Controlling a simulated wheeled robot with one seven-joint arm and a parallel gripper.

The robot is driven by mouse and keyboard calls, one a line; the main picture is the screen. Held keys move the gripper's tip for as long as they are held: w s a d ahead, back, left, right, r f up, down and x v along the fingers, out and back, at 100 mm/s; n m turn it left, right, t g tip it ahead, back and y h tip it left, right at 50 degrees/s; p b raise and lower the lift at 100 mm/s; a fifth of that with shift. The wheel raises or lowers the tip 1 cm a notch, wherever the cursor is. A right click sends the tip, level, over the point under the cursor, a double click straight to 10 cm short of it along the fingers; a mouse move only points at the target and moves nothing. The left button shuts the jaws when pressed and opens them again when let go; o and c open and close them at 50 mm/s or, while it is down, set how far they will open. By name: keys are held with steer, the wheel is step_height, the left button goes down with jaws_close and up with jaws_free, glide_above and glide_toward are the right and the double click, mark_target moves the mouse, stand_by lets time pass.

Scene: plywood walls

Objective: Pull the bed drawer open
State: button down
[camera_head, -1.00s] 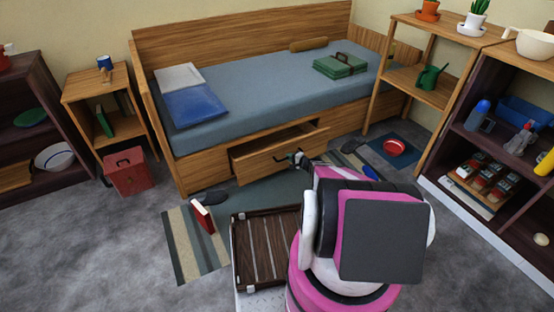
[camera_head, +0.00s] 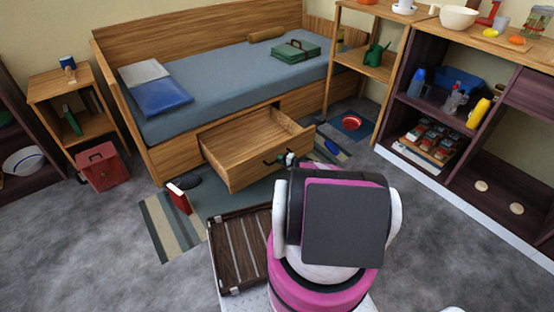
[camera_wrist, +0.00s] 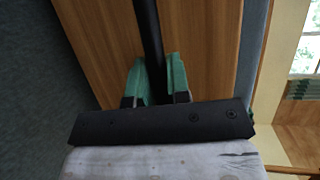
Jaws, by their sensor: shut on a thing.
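The wooden bed drawer (camera_head: 262,177) stands well out from the bed frame (camera_head: 180,165), and its empty inside shows in the head view. Its dark bar handle (camera_wrist: 148,35) runs between the green-padded fingers of my gripper (camera_wrist: 157,82) in the wrist view. The fingers are shut on the handle, in front of the wooden drawer front (camera_wrist: 205,45). In the head view my gripper (camera_head: 286,160) is small at the drawer front, partly hidden by my own body.
A slatted wooden tray (camera_head: 238,250) is close in front of me. A red bowl (camera_head: 351,122) lies right of the bed. Dark shelves (camera_head: 430,130) line the right side.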

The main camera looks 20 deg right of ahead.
steer(key=shift+s+d, duration=0.1)
steer(key=shift+s, duration=0.15)
steer(key=c, duration=1.1)
jaws_free()
steer(key=v, duration=1)
steer(key=shift+s+d, duration=0.3)
steer(key=shift+a+r, duration=0.1)
steer(key=shift+r, duration=0.05)
